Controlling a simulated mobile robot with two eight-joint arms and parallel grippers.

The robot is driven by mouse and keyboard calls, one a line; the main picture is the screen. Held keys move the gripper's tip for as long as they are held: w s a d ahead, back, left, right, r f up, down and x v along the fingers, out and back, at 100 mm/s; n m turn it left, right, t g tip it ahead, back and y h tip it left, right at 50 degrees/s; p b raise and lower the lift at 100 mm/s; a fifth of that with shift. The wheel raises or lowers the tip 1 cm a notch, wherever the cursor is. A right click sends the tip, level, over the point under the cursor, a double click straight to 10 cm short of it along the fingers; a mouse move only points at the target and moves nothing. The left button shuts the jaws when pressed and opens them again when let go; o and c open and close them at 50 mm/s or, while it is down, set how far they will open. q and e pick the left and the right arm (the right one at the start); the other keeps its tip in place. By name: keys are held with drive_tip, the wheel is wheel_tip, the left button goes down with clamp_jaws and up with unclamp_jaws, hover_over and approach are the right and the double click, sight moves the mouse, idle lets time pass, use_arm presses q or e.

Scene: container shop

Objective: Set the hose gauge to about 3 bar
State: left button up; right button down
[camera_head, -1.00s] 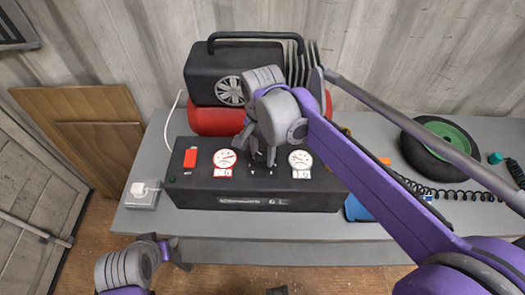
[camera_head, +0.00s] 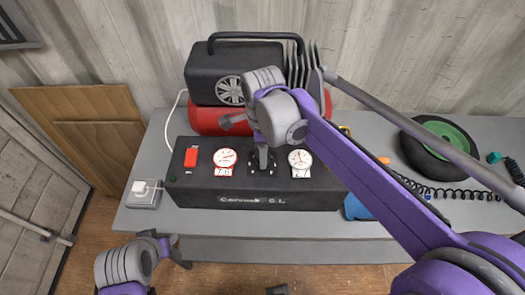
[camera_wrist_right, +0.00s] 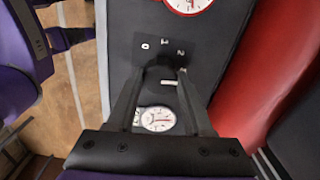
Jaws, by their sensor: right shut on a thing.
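The black control box (camera_head: 320,199) on the bench has a left gauge (camera_head: 224,158) and a right gauge (camera_head: 300,160), both white-faced. The right wrist view shows the red-rimmed left gauge (camera_wrist_right: 187,4) cut off at the top, and the right gauge (camera_wrist_right: 157,119) between my fingers' bases. I cannot read their needles exactly. My right gripper (camera_head: 263,163) reaches down between the gauges, shut on a dark knob mostly hidden by the fingers. In the wrist view its fingertips (camera_wrist_right: 164,73) meet near marks 0, 1 and 2. My left gripper (camera_head: 176,254) is low at the left, away from the box.
A red switch (camera_head: 191,156) is at the box's left. The black and red compressor (camera_head: 212,121) stands behind. A white plug box (camera_head: 143,194) is left, and a wheel (camera_head: 418,150) with a coiled hose (camera_head: 455,193) right. The bench front is clear.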

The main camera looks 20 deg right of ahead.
drive_tip(key=shift+m, duration=0.5)
drive_tip(key=shift+c, duration=1.5)
unclamp_jaws()
wheel_tip(320, 180, up, 11)
drive_tip(key=shift+p, duration=0.35)
drive_tip(key=shift+f, duration=0.1)
